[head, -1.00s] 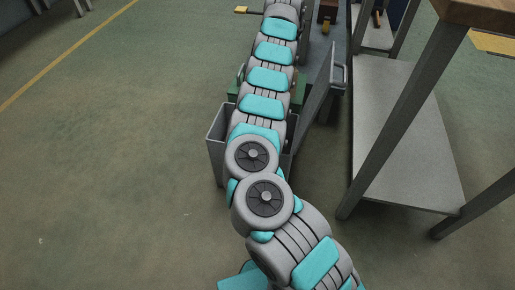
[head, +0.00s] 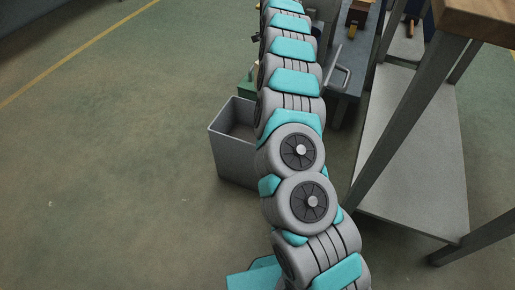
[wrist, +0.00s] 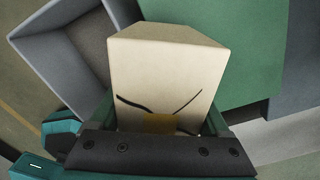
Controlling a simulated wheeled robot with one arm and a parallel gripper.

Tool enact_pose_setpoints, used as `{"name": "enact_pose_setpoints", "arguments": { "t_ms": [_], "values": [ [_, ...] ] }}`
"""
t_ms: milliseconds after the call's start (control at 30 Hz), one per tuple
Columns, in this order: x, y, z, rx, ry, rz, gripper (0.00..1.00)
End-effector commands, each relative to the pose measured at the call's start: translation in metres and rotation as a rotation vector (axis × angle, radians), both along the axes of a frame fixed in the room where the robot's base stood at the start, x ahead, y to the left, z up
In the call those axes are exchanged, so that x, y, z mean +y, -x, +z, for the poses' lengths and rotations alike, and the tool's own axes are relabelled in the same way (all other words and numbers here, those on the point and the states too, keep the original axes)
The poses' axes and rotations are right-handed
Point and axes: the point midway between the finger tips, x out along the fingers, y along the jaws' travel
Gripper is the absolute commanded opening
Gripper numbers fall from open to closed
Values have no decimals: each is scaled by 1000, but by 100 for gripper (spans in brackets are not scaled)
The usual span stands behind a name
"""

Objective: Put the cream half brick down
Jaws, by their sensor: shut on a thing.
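The cream half brick (wrist: 165,65) fills the middle of the wrist view, with dark crack-like lines on its near face. My gripper (wrist: 160,124) is shut on it, a finger at each side. Behind the brick, a flat green surface (wrist: 215,45) lies to the upper right. I cannot tell whether the brick touches it. In the head view the brick and gripper cannot be made out beyond my arm.
A grey open bin (head: 233,150) stands on the floor left of my arm; it also shows in the wrist view (wrist: 52,65). A green object (head: 245,92) sits behind it. A metal table with a lower shelf (head: 415,150) and wooden top (head: 480,20) stands right. Left floor is clear.

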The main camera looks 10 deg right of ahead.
Motion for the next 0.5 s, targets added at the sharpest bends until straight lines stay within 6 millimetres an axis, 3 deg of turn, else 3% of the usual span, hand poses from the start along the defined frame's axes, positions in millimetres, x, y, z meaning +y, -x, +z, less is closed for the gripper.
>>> {"name": "enact_pose_setpoints", "arguments": {
  "t_ms": [233,500],
  "values": [
    [55,23,6,-1,3,214,0],
    [80,71,-5,0,7,389,0]
  ]
}}
